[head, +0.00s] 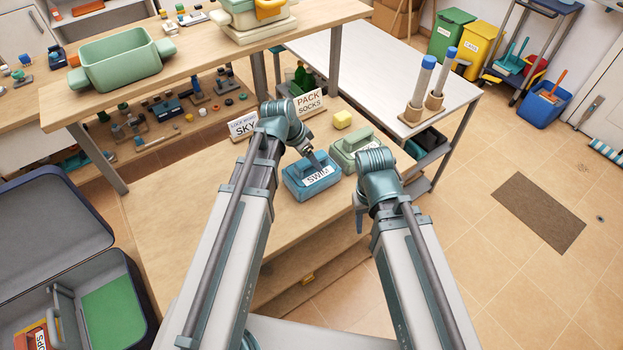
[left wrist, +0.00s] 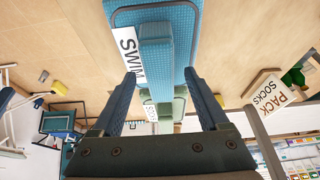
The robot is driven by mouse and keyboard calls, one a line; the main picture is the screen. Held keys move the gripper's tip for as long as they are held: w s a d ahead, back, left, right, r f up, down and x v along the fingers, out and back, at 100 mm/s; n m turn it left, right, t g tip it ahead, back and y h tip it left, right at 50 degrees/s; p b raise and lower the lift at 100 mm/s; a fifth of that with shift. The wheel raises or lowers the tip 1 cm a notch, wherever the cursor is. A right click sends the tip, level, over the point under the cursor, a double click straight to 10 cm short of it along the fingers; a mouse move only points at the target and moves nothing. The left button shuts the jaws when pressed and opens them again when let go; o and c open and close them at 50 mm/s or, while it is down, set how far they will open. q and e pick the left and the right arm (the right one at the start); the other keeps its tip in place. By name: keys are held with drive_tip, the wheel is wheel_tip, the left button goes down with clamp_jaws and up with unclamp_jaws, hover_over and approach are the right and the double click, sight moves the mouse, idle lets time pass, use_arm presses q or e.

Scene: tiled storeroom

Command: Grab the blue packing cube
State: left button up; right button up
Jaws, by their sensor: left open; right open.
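The blue packing cube (head: 318,190) lies on the wooden table with a white SWIM label and a raised handle on top. It also shows large in the left wrist view (left wrist: 182,45). My left gripper (head: 310,153) is just above it, pointing down at the handle. In the left wrist view its two fingers (left wrist: 160,76) are apart, one on each side of the handle's end, not closed on it.
A PACK SOCKS sign (head: 308,102) and a SKY sign (head: 243,126) stand behind. An open suitcase (head: 125,262) is at left. The table's front left is clear.

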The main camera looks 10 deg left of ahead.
use_arm(q)
drive_tip(key=shift+b+x, duration=0.4)
drive_tip(key=shift+x, duration=0.5)
drive_tip(key=shift+r, duration=0.1)
clamp_jaws()
idle(0.6)
